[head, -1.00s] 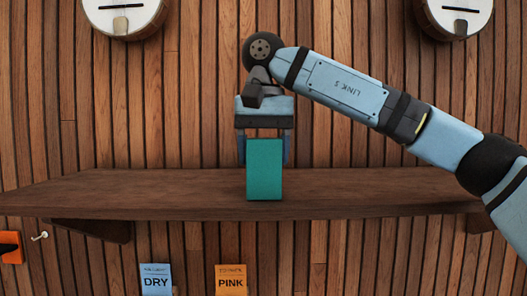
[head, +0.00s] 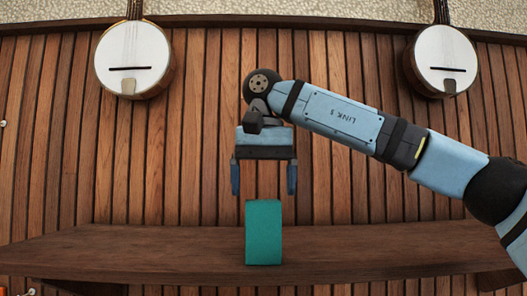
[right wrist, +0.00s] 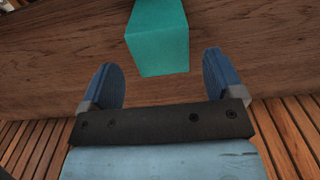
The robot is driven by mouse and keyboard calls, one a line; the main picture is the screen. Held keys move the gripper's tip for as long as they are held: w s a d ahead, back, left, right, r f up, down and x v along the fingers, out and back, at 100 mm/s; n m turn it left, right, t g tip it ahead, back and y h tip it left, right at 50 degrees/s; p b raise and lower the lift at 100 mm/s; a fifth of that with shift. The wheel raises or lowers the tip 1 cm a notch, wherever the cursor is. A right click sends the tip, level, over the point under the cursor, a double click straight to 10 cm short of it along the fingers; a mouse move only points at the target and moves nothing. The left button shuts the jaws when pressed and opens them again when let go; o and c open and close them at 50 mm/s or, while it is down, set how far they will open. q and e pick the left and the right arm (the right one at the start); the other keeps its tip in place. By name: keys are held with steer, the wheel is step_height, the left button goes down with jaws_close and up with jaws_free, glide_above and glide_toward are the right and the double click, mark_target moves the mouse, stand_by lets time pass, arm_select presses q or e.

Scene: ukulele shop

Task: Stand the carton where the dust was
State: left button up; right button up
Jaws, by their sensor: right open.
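A teal carton (head: 264,234) stands upright on the brown wooden shelf (head: 370,252), near its middle. My right gripper (head: 264,190) is just above the carton, fingers pointing down, one finger to each side and clear of it. It is open and empty. In the right wrist view the carton (right wrist: 158,38) lies ahead of the two blue fingertips (right wrist: 162,70), with a gap between them and it. No dust shows on the shelf. My left gripper is not in view.
Two banjo-like instruments (head: 134,60) (head: 446,62) hang on the slatted wooden wall (head: 200,130), left and right of the arm. The shelf top is bare on both sides of the carton.

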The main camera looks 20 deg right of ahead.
step_height(320, 180, up, 7)
stand_by(0.3)
stand_by(0.5)
